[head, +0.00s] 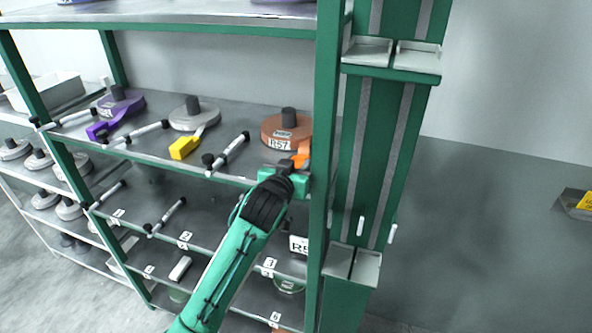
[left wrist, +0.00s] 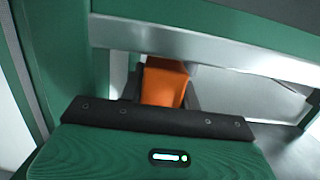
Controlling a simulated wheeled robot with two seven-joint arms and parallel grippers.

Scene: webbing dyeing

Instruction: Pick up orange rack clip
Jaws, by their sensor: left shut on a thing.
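The orange rack clip (head: 301,154) is at the right end of the upper shelf, beside the orange-brown webbing roll (head: 280,131) labelled R57. My left gripper (head: 298,168) is at the shelf's front edge next to the green post, shut on the clip. In the left wrist view the clip (left wrist: 164,83) shows as an orange block between the dark fingers (left wrist: 162,92), just beyond the palm. My right gripper is not in either view.
A green post (head: 328,170) stands close right of my left gripper. A metal shelf edge (left wrist: 200,62) crosses just beyond it.

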